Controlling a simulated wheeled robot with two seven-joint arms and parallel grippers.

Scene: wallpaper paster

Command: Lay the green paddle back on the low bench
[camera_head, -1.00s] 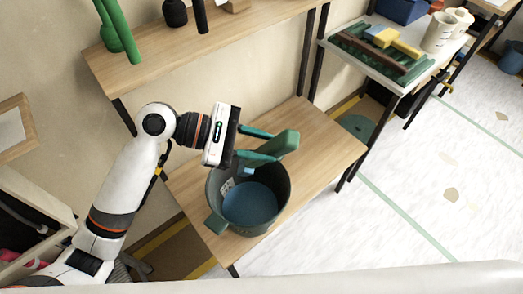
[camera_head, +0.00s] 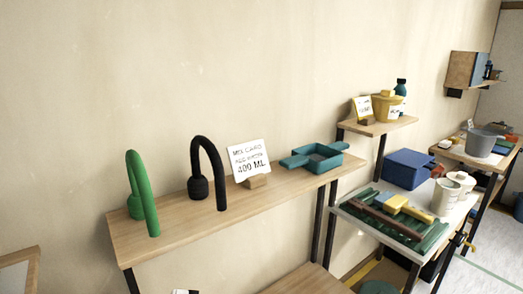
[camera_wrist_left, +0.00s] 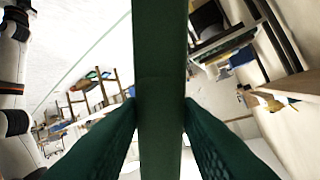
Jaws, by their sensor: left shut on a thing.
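In the left wrist view the green paddle (camera_wrist_left: 160,45) runs as a dark green bar down the middle of the picture. My left gripper (camera_wrist_left: 160,108) is shut on it, with one dark green finger pressed on each side. I cannot tell from this view how far the paddle is from any surface. In the head view only a sliver of what looks like my left gripper shows at the bottom edge, and the paddle is out of sight. A corner of the low bench (camera_head: 308,281) shows at the bottom of the head view. My right gripper is not in view.
Above the low bench, a wooden shelf (camera_head: 270,206) holds a green hook-shaped tap (camera_head: 150,205), a black one (camera_head: 215,170), a sign (camera_head: 249,160) and a teal tray (camera_head: 315,157).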

